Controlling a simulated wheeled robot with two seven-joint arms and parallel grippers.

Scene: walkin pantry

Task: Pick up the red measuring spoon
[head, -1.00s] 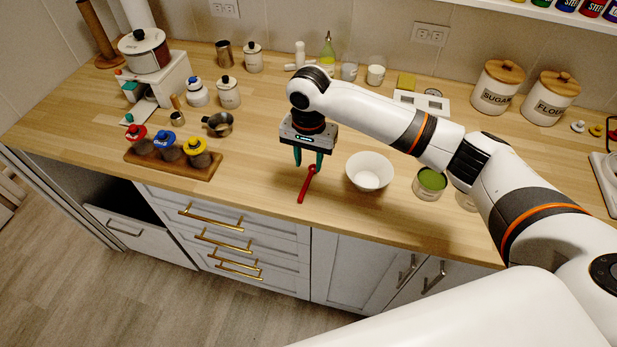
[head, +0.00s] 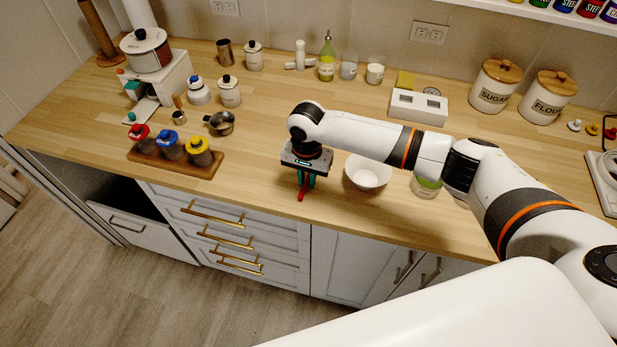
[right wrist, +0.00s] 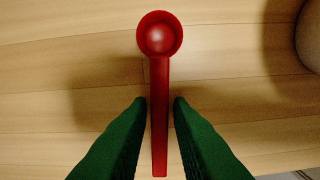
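The red measuring spoon (head: 302,192) lies on the wooden counter near its front edge, mostly hidden under my right gripper in the head view. In the right wrist view its round bowl (right wrist: 160,35) is at the top and its handle (right wrist: 159,120) runs down between the two green fingers. My right gripper (head: 306,180) points down over the spoon. In the right wrist view the right gripper's fingertips (right wrist: 160,102) stand on either side of the handle, with a narrow gap on each side, so it is open. My left gripper is not in view.
A white bowl (head: 368,171) stands close to the right of my right gripper. A wooden rack (head: 174,160) with several colored-lid jars is to the left. A metal cup (head: 220,124) stands behind it. The counter between rack and gripper is clear.

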